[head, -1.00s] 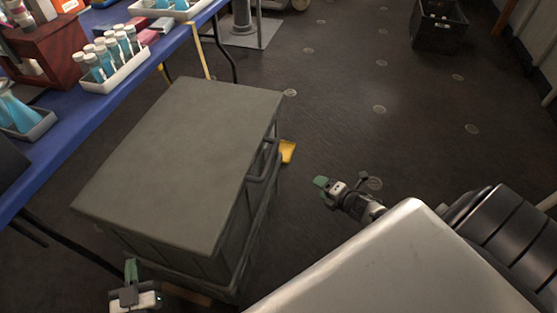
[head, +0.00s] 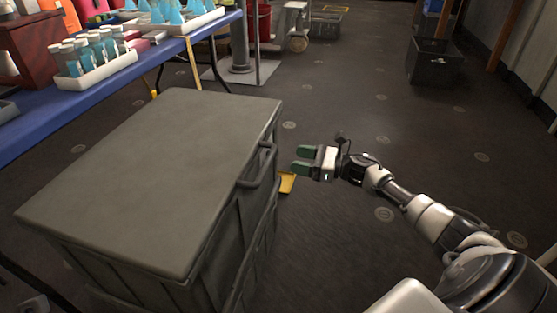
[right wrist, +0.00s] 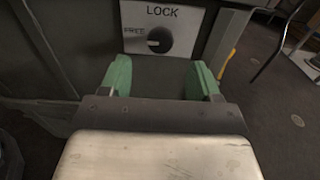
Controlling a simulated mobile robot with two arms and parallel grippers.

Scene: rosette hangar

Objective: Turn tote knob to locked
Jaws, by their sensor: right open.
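The grey lidded tote (head: 150,170) stands left of centre in the head view, with a handle (head: 262,165) on its right side. In the right wrist view, a pale plate (right wrist: 190,17) is marked LOCK at the top and FREE at the left. The dark round tote knob (right wrist: 161,40) sits in it, with a light mark on its left, FREE side. My right gripper (head: 298,161) is open, its green fingers apart and empty beside the tote. In the wrist view its fingertips (right wrist: 161,75) lie below the knob, one to each side. My left gripper does not show clearly.
A blue table (head: 100,95) with racks of bottles (head: 95,70) runs along the left. A yellow piece (head: 287,183) shows by the tote's right side. A black crate (head: 434,62) stands at the back right. The floor between is mostly clear.

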